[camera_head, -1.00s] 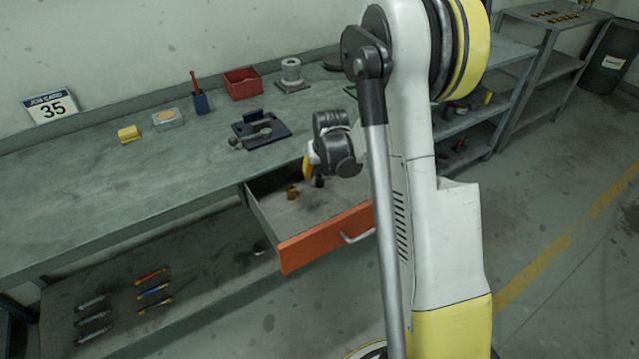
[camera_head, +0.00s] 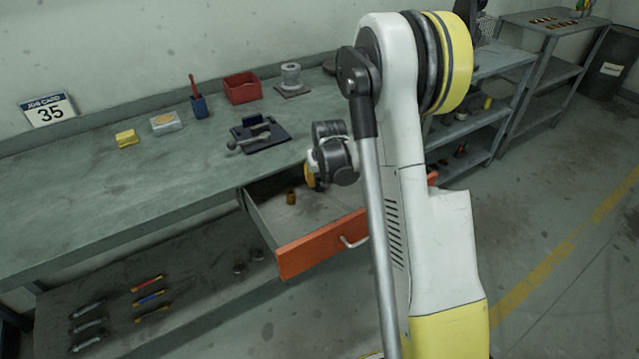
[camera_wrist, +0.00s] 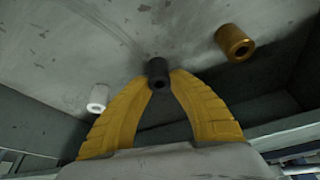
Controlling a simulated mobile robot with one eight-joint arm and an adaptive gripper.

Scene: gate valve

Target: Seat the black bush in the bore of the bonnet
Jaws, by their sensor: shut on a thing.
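My gripper (camera_wrist: 158,82) is down in the open drawer, with its yellow fingers shut on the black bush (camera_wrist: 158,70). The bush stands between the fingertips with its bore showing; I cannot tell whether it still touches the drawer floor. In the head view my gripper (camera_head: 310,178) mostly hides the bush. A grey cylindrical part with an open top, seemingly the bonnet (camera_head: 291,77), stands upright on a square plate at the back of the bench.
The orange-fronted drawer (camera_head: 318,243) sticks out below the bench. A dark clamp fixture (camera_head: 260,134), red bin (camera_head: 242,88) and blue cup (camera_head: 199,106) stand on the bench.

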